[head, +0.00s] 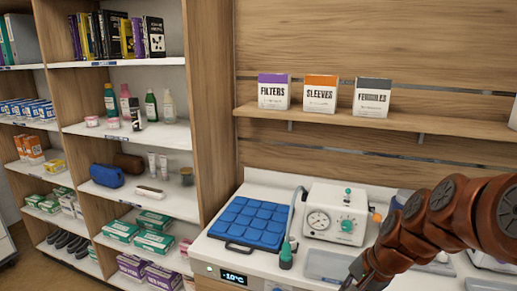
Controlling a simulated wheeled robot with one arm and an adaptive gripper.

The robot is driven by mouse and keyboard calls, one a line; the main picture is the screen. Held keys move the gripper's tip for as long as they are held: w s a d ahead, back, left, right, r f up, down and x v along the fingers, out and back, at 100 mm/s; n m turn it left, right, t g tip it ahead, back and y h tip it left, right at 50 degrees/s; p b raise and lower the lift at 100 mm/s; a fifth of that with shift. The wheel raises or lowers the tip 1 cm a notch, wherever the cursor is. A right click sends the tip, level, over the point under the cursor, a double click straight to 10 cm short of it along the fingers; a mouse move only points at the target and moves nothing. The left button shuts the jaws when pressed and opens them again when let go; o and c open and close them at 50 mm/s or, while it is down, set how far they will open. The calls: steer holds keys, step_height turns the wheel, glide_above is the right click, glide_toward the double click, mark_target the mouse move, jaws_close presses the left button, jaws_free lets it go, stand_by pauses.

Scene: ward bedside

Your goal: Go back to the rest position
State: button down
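My reddish-brown arm (438,220) enters from the right in the head view and slants down to the left over the counter (263,180). Its far end runs to the bottom edge of the picture, near a shallow grey tray. The fingers of my gripper do not show, so I see neither whether it is open nor whether it holds anything. The arm covers part of the counter's right side.
A blue padded mat (249,223) lies on the counter beside a white device with a gauge (337,213). A grey tray (326,265) is in front. Boxes for filters (273,93), sleeves (320,95) and ferrules (371,98) stand on the wall shelf. A stocked shelf unit (207,100) is left.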

steer(key=s+a+f+n+g+h, duration=0.1)
steer(key=s+n+g+h, duration=0.3)
steer(key=s, duration=2)
steer(key=n, duration=0.5)
